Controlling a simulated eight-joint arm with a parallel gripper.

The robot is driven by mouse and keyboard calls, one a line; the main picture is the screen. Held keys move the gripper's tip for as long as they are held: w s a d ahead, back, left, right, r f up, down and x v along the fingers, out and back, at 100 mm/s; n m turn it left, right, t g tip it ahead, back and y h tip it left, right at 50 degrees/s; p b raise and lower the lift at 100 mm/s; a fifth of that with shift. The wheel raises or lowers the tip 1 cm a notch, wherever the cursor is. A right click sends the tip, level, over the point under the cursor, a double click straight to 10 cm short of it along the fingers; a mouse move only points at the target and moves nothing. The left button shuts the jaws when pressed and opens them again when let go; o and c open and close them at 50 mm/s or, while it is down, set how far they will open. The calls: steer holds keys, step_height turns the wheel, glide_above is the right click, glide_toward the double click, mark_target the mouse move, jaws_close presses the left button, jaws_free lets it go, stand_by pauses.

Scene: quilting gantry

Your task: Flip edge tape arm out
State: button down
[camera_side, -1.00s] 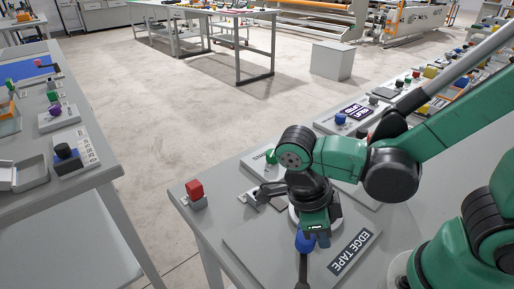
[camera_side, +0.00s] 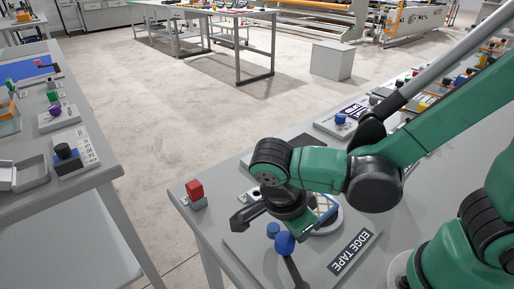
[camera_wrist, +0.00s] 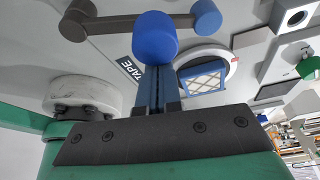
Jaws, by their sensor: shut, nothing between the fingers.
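The edge tape arm (camera_side: 293,268) is a dark bar on the grey bench beside the EDGE TAPE label (camera_side: 351,250). It carries an upright blue knob (camera_side: 284,243) and has a smaller blue end cap (camera_side: 272,230). In the wrist view the bar (camera_wrist: 112,25) runs across the top, with the blue knob (camera_wrist: 155,38) in the middle and the blue end cap (camera_wrist: 207,17) to the right. My gripper (camera_wrist: 157,72) is shut and empty, its fingertips right at the knob; I cannot tell whether they touch. In the side view the fingertips are hard to make out.
A round white plate (camera_wrist: 228,55) with a blue-edged lattice patch (camera_wrist: 202,82) lies close by. Other knobs and blocks line the bench farther back right. The floor gap to the left bench is clear.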

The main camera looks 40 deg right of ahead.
mark_target(285, 233)
steer(key=n, duration=0.1)
steer(key=w+a+n+t, duration=0.1)
steer(key=n, duration=0.1)
steer(key=shift+a, duration=0.3)
steer(key=shift+w+a, duration=0.1)
steer(key=shift+a, duration=0.35)
steer(key=shift+d, duration=0.55)
steer(key=d, duration=0.3)
steer(key=shift+d, duration=0.15)
steer(key=v, duration=1)
steer(key=shift+w, duration=0.15)
